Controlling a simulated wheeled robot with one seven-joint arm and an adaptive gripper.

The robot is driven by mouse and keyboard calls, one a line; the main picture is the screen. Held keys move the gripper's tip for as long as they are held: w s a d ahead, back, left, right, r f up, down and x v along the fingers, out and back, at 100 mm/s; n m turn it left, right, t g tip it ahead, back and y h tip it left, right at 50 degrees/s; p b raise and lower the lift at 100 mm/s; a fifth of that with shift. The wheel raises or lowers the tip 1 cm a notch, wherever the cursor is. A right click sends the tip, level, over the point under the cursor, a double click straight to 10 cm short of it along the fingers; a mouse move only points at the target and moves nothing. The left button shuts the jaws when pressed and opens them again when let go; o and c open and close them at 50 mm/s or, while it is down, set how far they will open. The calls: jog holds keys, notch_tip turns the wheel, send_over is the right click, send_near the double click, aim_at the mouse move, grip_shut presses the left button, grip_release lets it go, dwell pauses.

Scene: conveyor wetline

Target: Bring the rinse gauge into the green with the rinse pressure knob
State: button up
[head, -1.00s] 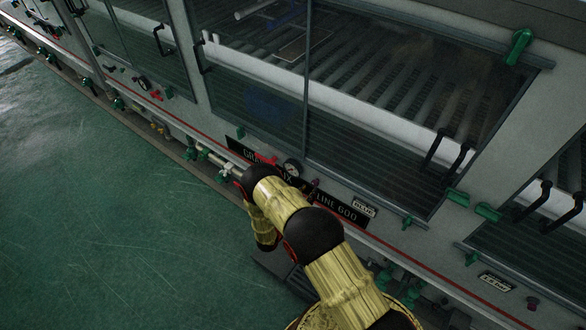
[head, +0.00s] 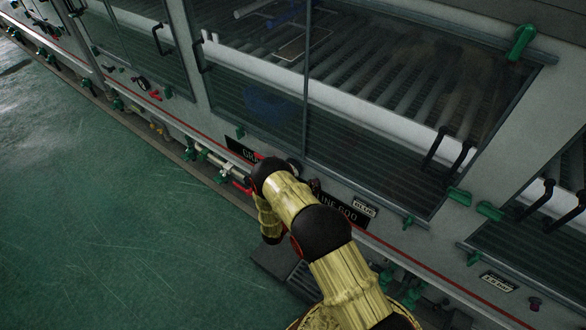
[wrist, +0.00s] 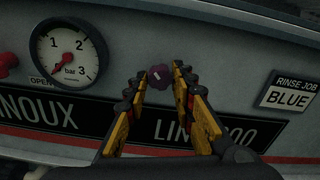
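The rinse gauge (wrist: 68,57) is a white dial marked 1, 2, 3 bar in a dark ring, at the upper left of the wrist view. Its needle appears to point to the lower left, below the 1. I cannot make out a green band. In the head view the gauge (head: 294,165) is mostly hidden by my arm. A small purple knob (wrist: 157,78) with a pale mark sits right of the gauge. My gripper (wrist: 160,84) is open, with one finger on each side of the knob. I cannot tell whether they touch it. In the head view my arm hides the gripper.
A "RINSE JOB BLUE" plate (wrist: 288,94) is right of the knob. A red handle (wrist: 7,62) marked OPEN is left of the gauge. The black name plate (wrist: 50,114) runs below. Glass doors (head: 370,100) with dark handles stand above; the green floor (head: 110,220) is clear at left.

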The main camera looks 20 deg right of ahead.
jog(key=c, duration=0.3)
jog(key=shift+c, duration=0.2)
jog(key=shift+n+b, duration=0.5)
jog(key=shift+n, duration=1.2)
jog(key=shift+n, duration=0.9)
